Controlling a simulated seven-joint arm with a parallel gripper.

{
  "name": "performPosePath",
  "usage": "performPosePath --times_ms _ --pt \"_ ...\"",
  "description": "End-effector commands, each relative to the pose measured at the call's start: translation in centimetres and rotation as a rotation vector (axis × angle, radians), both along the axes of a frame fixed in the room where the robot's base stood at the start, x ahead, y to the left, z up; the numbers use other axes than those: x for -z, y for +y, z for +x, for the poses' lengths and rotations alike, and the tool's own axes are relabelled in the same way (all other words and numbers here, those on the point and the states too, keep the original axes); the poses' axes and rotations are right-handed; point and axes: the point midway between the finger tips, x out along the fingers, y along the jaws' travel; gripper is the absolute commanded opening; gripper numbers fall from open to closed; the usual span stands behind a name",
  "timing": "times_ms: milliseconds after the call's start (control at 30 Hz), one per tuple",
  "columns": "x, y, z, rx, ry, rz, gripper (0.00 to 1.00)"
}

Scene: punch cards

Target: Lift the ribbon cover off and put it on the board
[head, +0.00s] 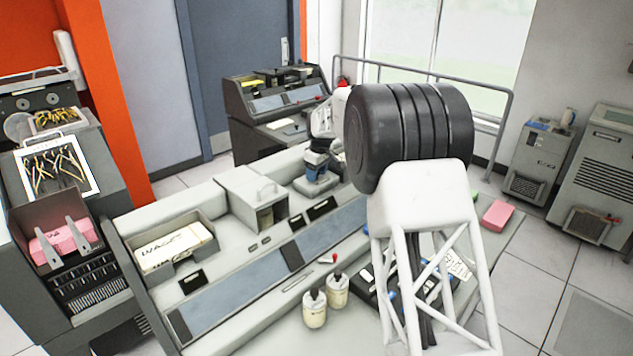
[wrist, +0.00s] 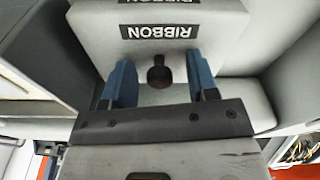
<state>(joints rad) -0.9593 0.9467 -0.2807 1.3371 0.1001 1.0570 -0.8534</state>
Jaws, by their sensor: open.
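The ribbon cover (wrist: 225,55) is a light grey block with black RIBBON labels and a dark round knob (wrist: 159,72). In the wrist view my gripper (wrist: 160,80) is open, with one blue finger on each side of the knob and visible gaps between. In the head view my gripper (head: 316,166) points down over the small grey cover (head: 313,186) on the machine's top; my arm hides part of the area. I cannot tell for sure which thing is the board; a dark panel with blue pieces (head: 374,290) is partly hidden behind my arm.
A card tray (head: 170,248) is farther left. Two cream bottles (head: 315,312) stand at the front. A pink block (head: 497,215) lies at the right. The machine's blue-grey strip (head: 240,290) is mostly clear.

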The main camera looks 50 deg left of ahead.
Motion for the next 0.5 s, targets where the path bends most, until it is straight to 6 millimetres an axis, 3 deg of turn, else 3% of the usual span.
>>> performPosePath --times_ms 367,500 --pt "-0.03 0.01 0.00 0.000 0.000 0.000 0.54" --pt "-0.03 0.01 0.00 0.000 0.000 0.000 0.32"
